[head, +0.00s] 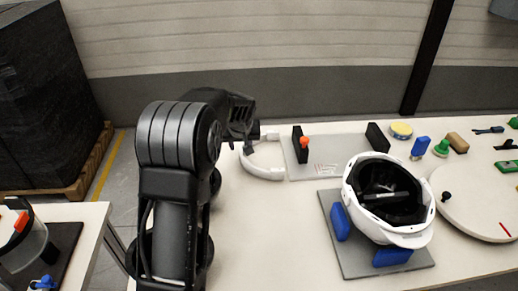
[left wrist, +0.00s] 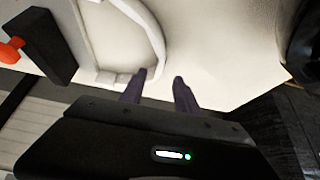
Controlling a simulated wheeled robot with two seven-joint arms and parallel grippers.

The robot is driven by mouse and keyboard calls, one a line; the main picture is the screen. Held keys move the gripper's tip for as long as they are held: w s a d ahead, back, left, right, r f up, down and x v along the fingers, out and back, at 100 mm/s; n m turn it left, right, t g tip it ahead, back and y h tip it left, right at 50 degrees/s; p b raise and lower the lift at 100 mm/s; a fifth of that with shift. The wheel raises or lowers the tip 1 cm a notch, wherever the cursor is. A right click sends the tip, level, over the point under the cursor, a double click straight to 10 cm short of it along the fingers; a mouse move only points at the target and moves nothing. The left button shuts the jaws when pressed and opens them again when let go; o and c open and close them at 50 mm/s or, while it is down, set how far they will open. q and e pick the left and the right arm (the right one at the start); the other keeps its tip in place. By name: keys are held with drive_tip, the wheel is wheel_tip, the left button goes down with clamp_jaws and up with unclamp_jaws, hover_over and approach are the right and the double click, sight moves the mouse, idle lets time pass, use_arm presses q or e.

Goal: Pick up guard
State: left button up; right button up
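The guard, a white curved band (head: 262,165), lies on the table left of the flat grey plate, its back part partly hidden by my left gripper. In the left wrist view the guard (left wrist: 155,35) curves down from the top, with its blocky end beside the left finger. My left gripper (head: 247,137) is above the back of the guard. I cannot tell whether the left finger touches the guard. My right gripper is not in view.
A grey plate (head: 325,171) holds black blocks (head: 377,138) and an orange knob (head: 304,142). A white helmet shell (head: 408,236) sits on another plate with blue blocks (head: 340,221). A round board (head: 470,205) and small parts are at right. A side table (head: 88,222) stands left.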

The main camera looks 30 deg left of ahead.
sight(241, 152)
use_arm(q)
drive_tip(key=shift+s, duration=0.1)
drive_tip(key=shift+x, duration=1.35)
drive_tip(key=shift+a+f+p, duration=0.1)
drive_tip(key=shift+f+p, duration=0.25)
drive_tip(key=p+x, duration=0.1)
drive_tip(key=x, duration=0.3)
drive_tip(key=shift+w+f, duration=0.2)
drive_tip(key=shift+c, duration=0.5)
